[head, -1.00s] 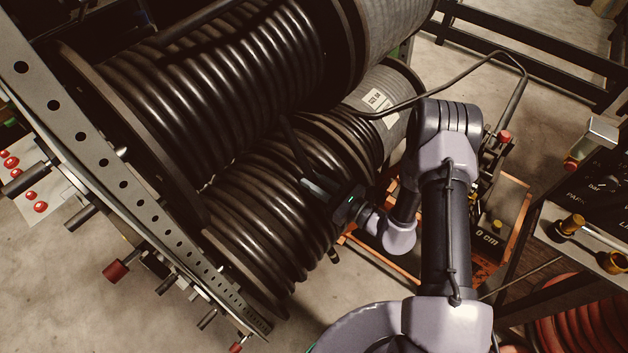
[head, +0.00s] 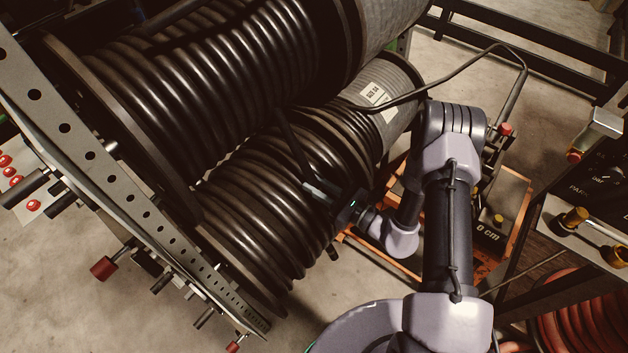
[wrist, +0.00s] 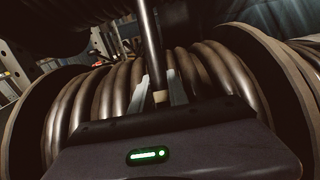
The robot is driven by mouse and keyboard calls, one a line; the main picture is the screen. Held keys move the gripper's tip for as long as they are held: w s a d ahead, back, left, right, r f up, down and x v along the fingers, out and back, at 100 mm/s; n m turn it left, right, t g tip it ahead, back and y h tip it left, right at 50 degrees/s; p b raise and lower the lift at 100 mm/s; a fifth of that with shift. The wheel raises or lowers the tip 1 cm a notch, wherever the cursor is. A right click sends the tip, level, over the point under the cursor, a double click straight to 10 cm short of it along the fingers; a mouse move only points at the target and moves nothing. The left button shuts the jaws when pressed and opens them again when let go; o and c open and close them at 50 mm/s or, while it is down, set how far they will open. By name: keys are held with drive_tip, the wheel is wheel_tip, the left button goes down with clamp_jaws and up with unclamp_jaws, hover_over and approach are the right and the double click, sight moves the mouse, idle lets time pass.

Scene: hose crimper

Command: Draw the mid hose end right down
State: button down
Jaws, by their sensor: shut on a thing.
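The held black hose (head: 293,152) runs down from between the upper and lower reels to my gripper (head: 318,192), in front of the lower reel (head: 245,215). In the wrist view the hose (wrist: 151,45) comes down from the top edge, and a pale tan band (wrist: 160,96) shows on it between the fingers. My gripper (wrist: 161,90) is shut on it, with one finger on each side. The hose's tip is not clear; a short dark stub (head: 332,252) shows below my gripper in the head view.
A perforated rack rail (head: 110,175) with pegs runs along the left. Another hose (head: 470,70) arches to a machine on an orange-edged base (head: 515,215) at right. A control panel (head: 600,175) stands far right.

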drive_tip(key=shift+w+a+r, duration=0.1)
drive_tip(key=shift+w+r, duration=0.05)
drive_tip(key=shift+r, duration=0.25)
drive_tip(key=c, duration=1.3)
unclamp_jaws()
drive_tip(key=shift+o, duration=0.2)
drive_tip(key=p+v, duration=0.3)
drive_tip(key=v, duration=1.4)
drive_tip(key=shift+d+f, duration=0.15)
drive_tip(key=shift+d, duration=0.05)
